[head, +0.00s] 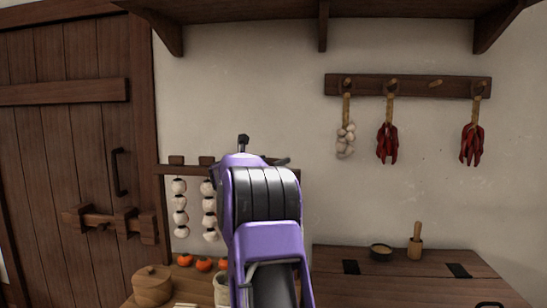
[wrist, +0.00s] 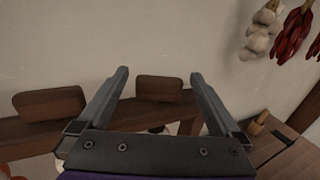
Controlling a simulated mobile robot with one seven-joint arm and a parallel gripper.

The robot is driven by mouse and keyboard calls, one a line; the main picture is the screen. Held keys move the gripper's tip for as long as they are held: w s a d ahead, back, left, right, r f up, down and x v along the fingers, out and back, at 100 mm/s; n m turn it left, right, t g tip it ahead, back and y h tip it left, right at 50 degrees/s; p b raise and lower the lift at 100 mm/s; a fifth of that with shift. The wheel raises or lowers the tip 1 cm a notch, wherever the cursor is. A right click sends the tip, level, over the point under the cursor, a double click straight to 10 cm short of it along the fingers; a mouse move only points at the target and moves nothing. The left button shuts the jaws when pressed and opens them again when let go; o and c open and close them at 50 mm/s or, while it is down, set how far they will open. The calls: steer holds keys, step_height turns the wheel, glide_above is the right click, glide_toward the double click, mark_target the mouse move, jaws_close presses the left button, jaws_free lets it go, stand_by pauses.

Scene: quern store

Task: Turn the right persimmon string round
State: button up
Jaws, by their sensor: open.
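Two strings of pale, whitish round fruits hang from a wooden rail (head: 173,170) in the head view. The left string (head: 180,202) shows whole; the other string (head: 209,205) is partly covered by my arm. My arm also hides the rail further right, so I cannot tell whether another string hangs there. In the wrist view my gripper (wrist: 159,76) is open and empty, its fingers on either side of a wooden block (wrist: 159,87) on the rail. A pale patch shows below the rail there, mostly hidden by the gripper body.
A wall board (head: 410,86) holds a garlic bunch (head: 345,141) and red chilli bunches (head: 388,144) (head: 472,146). A wooden chest (head: 400,280) carries a bowl (head: 381,252) and a mortar (head: 415,248).

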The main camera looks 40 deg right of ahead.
steer(key=shift+w+d, duration=0.2)
steer(key=shift+d, duration=0.45)
steer(key=c, duration=1.3)
steer(key=shift+f+b, duration=0.15)
steer(key=shift+b, duration=0.25)
